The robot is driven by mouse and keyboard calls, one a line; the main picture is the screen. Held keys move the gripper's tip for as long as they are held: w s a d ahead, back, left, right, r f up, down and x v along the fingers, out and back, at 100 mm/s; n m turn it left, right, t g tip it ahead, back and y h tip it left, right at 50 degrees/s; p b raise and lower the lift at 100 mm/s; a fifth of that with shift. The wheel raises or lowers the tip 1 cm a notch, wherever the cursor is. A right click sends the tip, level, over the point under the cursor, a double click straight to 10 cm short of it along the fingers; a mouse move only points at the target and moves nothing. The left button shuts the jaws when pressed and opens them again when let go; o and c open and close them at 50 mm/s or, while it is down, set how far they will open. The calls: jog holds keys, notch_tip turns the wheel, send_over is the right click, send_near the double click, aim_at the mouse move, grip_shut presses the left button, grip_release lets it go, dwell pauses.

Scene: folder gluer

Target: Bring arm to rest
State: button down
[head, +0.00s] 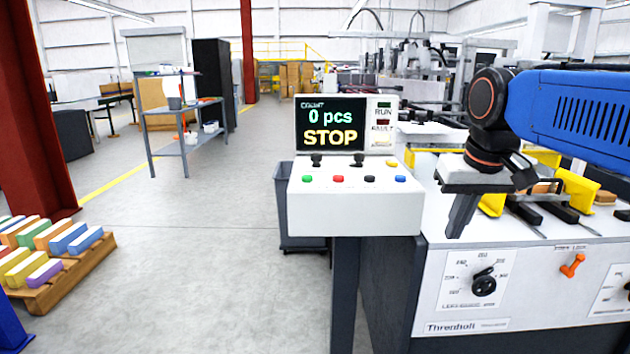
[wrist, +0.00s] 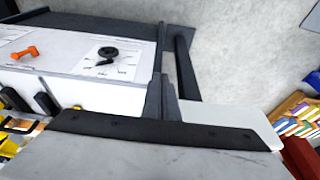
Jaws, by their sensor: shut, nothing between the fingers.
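My gripper (head: 462,212) hangs at the right in the head view, below the dark wrist of my blue arm, with its fingers pointing down. It is in front of the machine's white front panel and to the right of the control console (head: 355,205). The fingers are together and hold nothing. In the wrist view the closed fingers (wrist: 161,85) stand up at the middle, with the console (wrist: 228,120) just to their right. The console screen (head: 331,126) reads "0 pcs" and "STOP".
The machine panel (head: 465,318) carries a black rotary knob (head: 484,283) and an orange lever (head: 572,265). Yellow guides (head: 577,190) stand on the machine behind my gripper. A grey bin (head: 296,230) is behind the console. A pallet of coloured boxes (head: 72,282) lies left. Open floor lies between.

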jog(key=s+d+f+t, duration=0.1)
jog(key=s+d+f, duration=0.1)
jog(key=s+f, duration=1.3)
notch_tip(320, 180, down, 4)
jog(key=shift+s+f, duration=0.15)
jog(key=shift+s, duration=0.05)
dwell(4.4)
